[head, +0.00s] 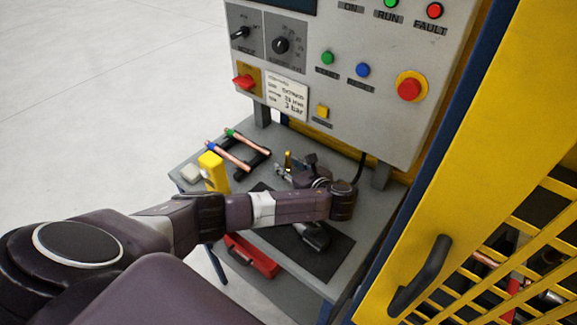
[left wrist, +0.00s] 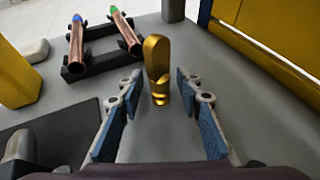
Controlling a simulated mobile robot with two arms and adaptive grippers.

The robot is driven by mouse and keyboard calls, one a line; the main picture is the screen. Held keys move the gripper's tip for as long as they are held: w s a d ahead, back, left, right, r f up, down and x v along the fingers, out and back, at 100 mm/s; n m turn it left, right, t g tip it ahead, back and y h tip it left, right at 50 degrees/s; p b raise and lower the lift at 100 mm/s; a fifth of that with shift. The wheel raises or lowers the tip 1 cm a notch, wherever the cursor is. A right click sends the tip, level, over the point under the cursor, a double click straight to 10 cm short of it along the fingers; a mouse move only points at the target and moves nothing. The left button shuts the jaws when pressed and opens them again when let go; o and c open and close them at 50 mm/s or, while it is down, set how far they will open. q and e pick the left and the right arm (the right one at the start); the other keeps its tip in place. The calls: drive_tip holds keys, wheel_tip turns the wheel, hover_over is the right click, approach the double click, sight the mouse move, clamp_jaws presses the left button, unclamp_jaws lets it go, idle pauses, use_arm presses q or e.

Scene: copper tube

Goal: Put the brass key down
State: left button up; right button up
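The brass key (left wrist: 157,65) shows in the left wrist view as a gold piece over the grey table, between and just beyond the fingertips. Bare gaps show between it and both blue-padded fingers. I cannot tell whether it stands upright or lies flat. In the head view it is a small gold spot (head: 288,158) beside my left gripper (head: 288,172). My left gripper (left wrist: 159,82) is open and low over the table (head: 364,213), with nothing between its pads. My right gripper is not in view.
A black rack (head: 255,161) with two copper tubes (head: 236,152), a yellow block (head: 213,171) and a pale block (head: 190,173) stand left of the gripper. A dark tool (head: 314,236) lies on a black mat (head: 327,262). The control panel (head: 340,75) rises behind; a yellow door (head: 470,150) stands right.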

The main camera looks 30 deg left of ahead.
use_arm(q)
drive_tip(key=v, duration=1.2)
drive_tip(key=shift+s+r, duration=0.1)
